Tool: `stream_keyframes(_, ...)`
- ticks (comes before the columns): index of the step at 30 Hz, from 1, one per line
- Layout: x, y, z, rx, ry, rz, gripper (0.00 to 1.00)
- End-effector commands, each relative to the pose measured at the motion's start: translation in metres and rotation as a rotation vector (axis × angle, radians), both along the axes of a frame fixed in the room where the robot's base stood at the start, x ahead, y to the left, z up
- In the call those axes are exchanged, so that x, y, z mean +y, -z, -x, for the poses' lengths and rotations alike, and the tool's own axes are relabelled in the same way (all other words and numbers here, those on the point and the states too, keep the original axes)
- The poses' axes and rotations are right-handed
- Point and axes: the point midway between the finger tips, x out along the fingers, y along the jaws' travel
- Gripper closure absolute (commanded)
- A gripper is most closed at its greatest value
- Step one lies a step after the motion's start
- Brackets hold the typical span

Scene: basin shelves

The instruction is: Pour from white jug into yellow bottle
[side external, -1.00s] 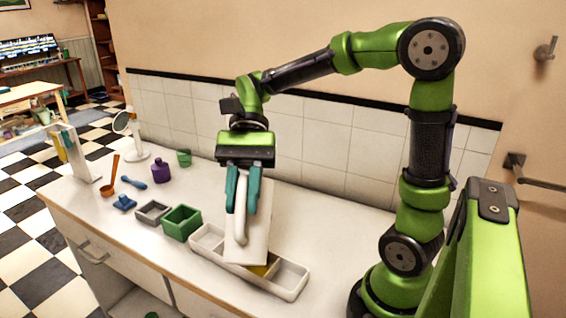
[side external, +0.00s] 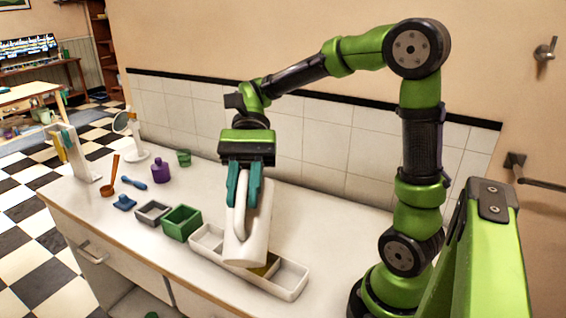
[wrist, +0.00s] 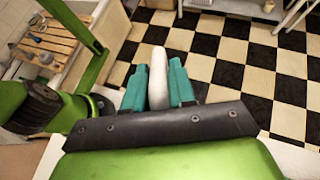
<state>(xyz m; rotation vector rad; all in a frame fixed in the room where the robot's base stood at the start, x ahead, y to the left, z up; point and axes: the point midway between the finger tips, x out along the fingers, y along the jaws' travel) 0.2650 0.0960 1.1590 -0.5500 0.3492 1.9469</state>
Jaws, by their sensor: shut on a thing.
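My gripper (side external: 243,188), with teal fingers, is shut on the handle of the white jug (side external: 256,225). It holds the jug tilted, with its lower end over the white divided tray. In the wrist view, a white part of the jug (wrist: 157,75) sits between the teal fingers (wrist: 158,88). I cannot see any liquid or contents.
The white divided tray (side external: 290,279) lies at the counter's front. Left of it are a green box (side external: 181,223), a grey box (side external: 152,213), a blue object (side external: 124,202) and a purple bottle (side external: 161,171). The tiled wall is behind; counter right of the tray is clear.

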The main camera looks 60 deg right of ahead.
Motion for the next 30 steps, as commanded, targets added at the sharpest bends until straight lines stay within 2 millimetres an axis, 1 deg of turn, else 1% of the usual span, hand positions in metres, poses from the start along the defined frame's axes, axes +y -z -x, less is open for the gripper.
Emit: stream_keyframes(30,-0.0036,0.001,-0.0018,0.024,0.0,-0.049,1.0)
